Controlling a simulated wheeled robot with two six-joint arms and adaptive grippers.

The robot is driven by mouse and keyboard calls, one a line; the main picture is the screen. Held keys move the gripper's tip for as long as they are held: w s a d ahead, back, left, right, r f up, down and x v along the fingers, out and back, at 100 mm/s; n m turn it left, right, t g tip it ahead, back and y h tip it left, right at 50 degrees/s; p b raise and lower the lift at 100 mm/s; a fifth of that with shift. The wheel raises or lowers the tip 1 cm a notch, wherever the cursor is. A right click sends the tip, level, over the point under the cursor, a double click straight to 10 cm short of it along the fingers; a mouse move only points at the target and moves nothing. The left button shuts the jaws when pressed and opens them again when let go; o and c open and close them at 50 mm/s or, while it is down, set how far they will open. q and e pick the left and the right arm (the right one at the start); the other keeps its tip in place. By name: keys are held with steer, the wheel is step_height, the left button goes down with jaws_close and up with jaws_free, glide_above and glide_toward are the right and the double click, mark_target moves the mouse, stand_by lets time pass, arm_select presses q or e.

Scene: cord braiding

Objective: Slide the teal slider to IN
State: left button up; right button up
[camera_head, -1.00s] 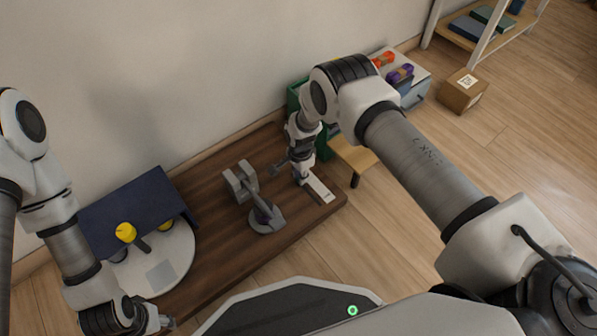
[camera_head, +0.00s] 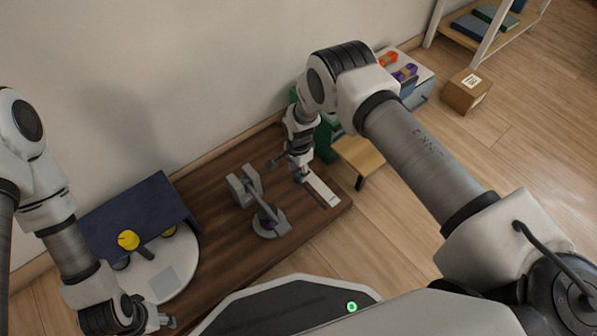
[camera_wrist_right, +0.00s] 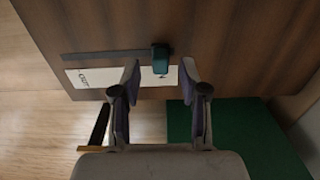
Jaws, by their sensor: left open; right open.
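The teal slider (camera_wrist_right: 160,58) sits near the right end of a dark straight track (camera_wrist_right: 105,55) in the right wrist view. A white label strip (camera_wrist_right: 125,77) runs beside the track, with small dark lettering at its left end. My right gripper (camera_wrist_right: 160,76) is open, its fingertips either side of the slider's line, and no grip shows. In the head view my right gripper (camera_head: 299,176) is over the far end of the white strip (camera_head: 322,188); the slider cannot be made out there. My left gripper (camera_head: 162,320) is open and away at the lower left.
The brown wooden board (camera_head: 215,235) also carries a grey jointed fixture (camera_head: 262,205) left of the strip. A round white plate (camera_head: 165,270) with yellow knobs and a navy panel (camera_head: 140,215) stand further left. A green object (camera_wrist_right: 235,130) lies beside the board.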

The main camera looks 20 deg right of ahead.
mark_target(298, 174)
step_height(298, 174, up, 10)
steer(key=shift+r, duration=0.25)
stand_by(0.3)
